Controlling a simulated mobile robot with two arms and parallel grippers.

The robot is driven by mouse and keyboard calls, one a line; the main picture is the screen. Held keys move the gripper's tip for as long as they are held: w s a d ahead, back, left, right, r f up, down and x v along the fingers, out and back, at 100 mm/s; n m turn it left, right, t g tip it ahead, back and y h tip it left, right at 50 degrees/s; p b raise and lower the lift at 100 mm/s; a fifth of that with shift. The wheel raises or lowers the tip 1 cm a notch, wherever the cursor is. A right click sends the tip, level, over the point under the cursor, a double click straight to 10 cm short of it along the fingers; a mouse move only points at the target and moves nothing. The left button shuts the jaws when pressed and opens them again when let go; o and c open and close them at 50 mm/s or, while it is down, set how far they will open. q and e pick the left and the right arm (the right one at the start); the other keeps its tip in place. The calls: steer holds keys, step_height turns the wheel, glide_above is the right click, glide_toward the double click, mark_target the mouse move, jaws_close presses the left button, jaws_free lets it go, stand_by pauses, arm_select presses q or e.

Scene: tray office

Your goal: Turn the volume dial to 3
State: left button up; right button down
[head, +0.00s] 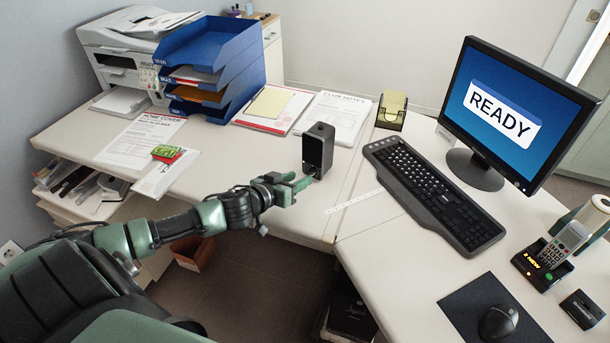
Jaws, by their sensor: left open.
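A small black speaker box (318,148) stands upright on the desk near its front edge, in the middle of the head view. My left gripper (299,183) is at the lower front of the speaker, with its green fingertips very close to it or touching; I cannot tell which. The left gripper is open. The volume dial and its numbers cannot be made out; the fingers cover the lower part of the speaker. My right gripper is not in view.
A keyboard (433,192) and a monitor (509,115) reading READY stand to the right. Blue stacked trays (216,50) and a printer (130,50) stand at the back left. A yellow note holder (391,111) is behind the speaker.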

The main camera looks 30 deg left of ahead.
mark_target(311, 173)
arm_select(q)
steer(key=x, duration=0.2)
steer(key=shift+w+f, duration=0.15)
steer(key=shift+w, duration=0.15)
steer(key=shift+w+f, duration=0.25)
steer(key=shift+w, duration=0.3)
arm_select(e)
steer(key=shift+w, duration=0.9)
arm_select(q)
steer(key=shift+c, duration=0.2)
jaws_close()
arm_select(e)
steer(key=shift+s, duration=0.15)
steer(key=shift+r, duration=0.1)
